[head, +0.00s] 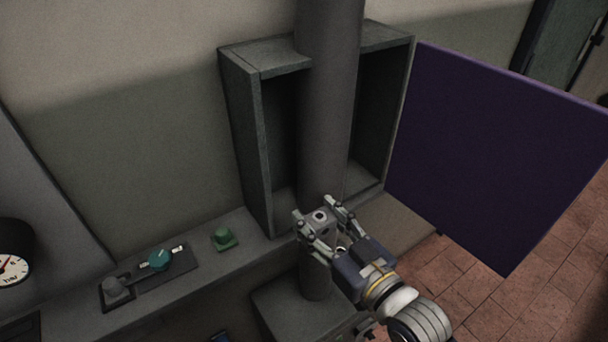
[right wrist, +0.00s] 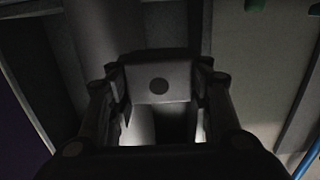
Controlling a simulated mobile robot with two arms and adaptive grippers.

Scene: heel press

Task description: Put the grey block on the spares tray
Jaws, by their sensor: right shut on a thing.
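My right gripper (head: 322,216) is shut on a small grey block (head: 319,218), in front of the thick grey post. In the right wrist view the block (right wrist: 158,83) sits between the fingers, and a dark round spot shows on its face. The gripper holds it in front of the open cabinet's lower edge. I cannot pick out the spares tray for certain in either view. My left gripper is not in view.
A grey post (head: 328,110) stands before an open cabinet (head: 246,140) whose purple door (head: 490,150) swings out right. On the ledge are a green piece (head: 224,239), a teal knob (head: 158,260) on a dark plate, and a grey knob (head: 116,288). A gauge (head: 12,266) is far left.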

